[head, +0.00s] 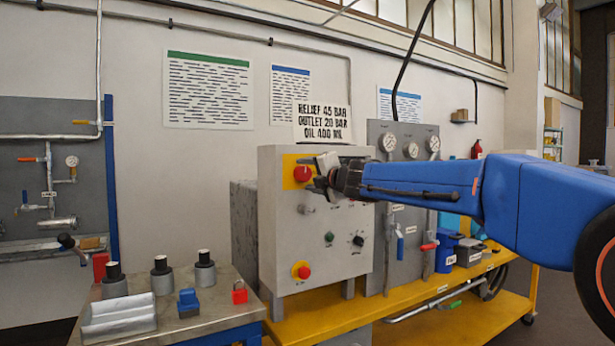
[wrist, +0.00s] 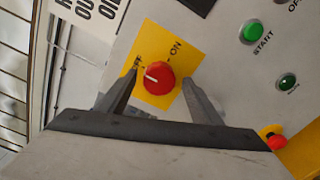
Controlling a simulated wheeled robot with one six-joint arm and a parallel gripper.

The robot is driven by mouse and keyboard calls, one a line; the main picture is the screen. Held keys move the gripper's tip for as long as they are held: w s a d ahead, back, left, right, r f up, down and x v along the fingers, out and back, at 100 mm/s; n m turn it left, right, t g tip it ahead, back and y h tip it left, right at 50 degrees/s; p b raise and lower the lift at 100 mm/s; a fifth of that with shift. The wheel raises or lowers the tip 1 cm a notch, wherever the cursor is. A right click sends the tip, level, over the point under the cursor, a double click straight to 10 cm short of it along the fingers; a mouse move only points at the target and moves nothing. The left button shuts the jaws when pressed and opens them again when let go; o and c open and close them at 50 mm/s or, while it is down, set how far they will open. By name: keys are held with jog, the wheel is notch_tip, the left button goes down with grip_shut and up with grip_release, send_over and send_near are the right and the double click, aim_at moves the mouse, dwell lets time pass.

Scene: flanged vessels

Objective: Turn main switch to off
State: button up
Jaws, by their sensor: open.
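The main switch is a red rotary knob (wrist: 160,76) with a white pointer line, on a yellow plate (wrist: 151,40) on the front of a grey control box (head: 315,240). An "ON" label is beside the knob; another label near the left finger is partly hidden. The pointer does not point at "ON" in the wrist view. The knob also shows in the head view (head: 301,174). My gripper (wrist: 160,73) is open, its fingers on either side of the knob. I cannot tell whether they touch it.
A red emergency button (head: 303,271) on yellow sits lower on the box. A sign (head: 322,122) stands on top. A side bench (head: 190,305) holds several small parts.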

jog(key=v, duration=1.7)
jog(key=s+d+f+m+t+h, duration=0.1)
jog(key=s+d+f+m+h, duration=0.15)
jog(key=d+m, duration=0.35)
jog(key=s+d+f+m+t+h, duration=0.1)
jog(key=d+f+m+h, duration=0.25)
jog(key=d, duration=0.45)
jog(key=s+d+f+m+g+h, duration=0.4)
jog(key=s+d+f+m+h, duration=0.2)
jog(key=s+d+f+m, duration=0.55)
jog(key=s+f+m+g+y, duration=0.2)
jog(key=s+f+m+g, duration=0.6)
jog(key=s+f, duration=1.4)
notch_tip(320, 180, down, 3)
jog(key=shift+s+d+f, duration=0.1)
jog(key=shift+s+d, duration=0.25)
jog(key=shift+s, duration=0.05)
